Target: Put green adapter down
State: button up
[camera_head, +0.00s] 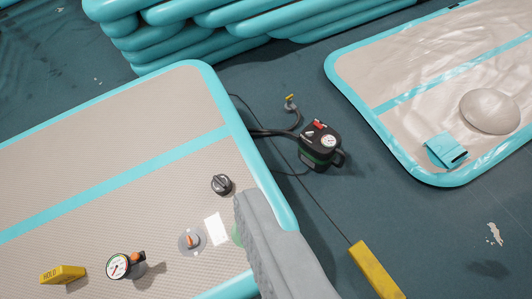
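A grey ribbed part of my gripper (268,240) reaches in from the bottom edge, over the right edge of the near inflatable track (110,130). A small pale green piece (237,235), perhaps the green adapter, shows at the left side of the grey part. Most of it is hidden, and I cannot tell whether it is held or lies on the track. Only one side of the gripper shows clearly, so its opening cannot be judged.
On the near track are a black cap (221,184), an orange-centred valve (191,241), a white label (216,229), a gauge (119,266) and a yellow HOLD block (62,274). A black pump (319,146) with hose stands on the floor. A yellow bar (376,270) lies right.

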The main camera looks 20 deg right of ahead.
jog(key=s+r+n+t, duration=0.3)
jog(key=s+r+t, duration=0.2)
jog(key=s+r, duration=0.7)
jog(key=shift+s+r+n, duration=0.2)
jog(key=shift+s+n, duration=0.1)
jog(key=shift+s, duration=0.9)
jog(key=shift+a, duration=0.1)
